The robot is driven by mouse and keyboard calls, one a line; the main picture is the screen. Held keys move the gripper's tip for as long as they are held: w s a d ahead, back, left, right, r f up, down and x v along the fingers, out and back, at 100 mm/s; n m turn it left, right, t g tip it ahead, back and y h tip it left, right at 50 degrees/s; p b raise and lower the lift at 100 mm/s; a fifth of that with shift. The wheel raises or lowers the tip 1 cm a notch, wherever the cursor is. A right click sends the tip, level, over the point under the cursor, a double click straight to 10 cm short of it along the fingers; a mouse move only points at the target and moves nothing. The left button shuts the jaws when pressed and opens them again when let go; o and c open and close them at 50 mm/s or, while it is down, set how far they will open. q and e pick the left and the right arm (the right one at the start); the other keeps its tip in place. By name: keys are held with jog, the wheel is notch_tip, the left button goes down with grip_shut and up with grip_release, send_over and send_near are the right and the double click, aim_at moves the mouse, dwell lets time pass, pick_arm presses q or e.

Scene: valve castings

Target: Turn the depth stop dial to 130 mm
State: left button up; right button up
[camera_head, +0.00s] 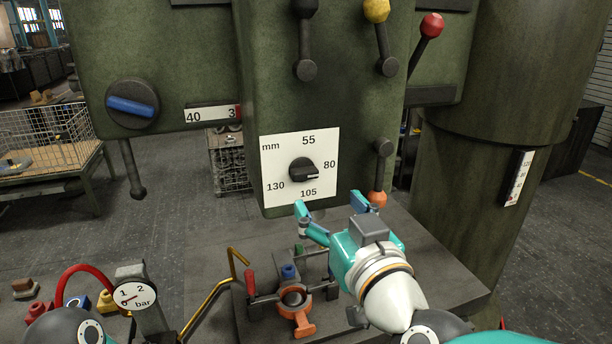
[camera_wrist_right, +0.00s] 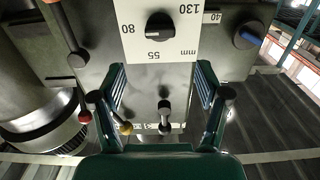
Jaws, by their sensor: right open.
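The depth stop dial (camera_head: 303,171) is a black knob on a white plate (camera_head: 328,142) marked mm, with 55, 80, 105 and 130 around it. The white mark on the knob points right, close to 80. The dial also shows, upside down, in the right wrist view (camera_wrist_right: 160,25). My right gripper (camera_head: 333,205) is open and empty, its two teal fingers spread below and to the right of the plate, apart from the knob. My left gripper is not in view.
A blue-handled knob (camera_head: 131,105) is left of the plate. A clamp (camera_head: 293,298) and a gauge (camera_head: 135,296) sit below. Space before the plate is clear.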

aim_at(306, 175)
jog(key=p+x, duration=0.1)
jog(key=x, duration=0.9)
jog(key=shift+w+a+f, duration=0.1)
jog(key=shift+w+a, duration=0.05)
jog(key=shift+w, duration=0.15)
jog(key=c, duration=1)
jog(key=shift+a, duration=0.25)
jog(key=shift+c, duration=0.8)
jog(key=shift+d, duration=0.2)
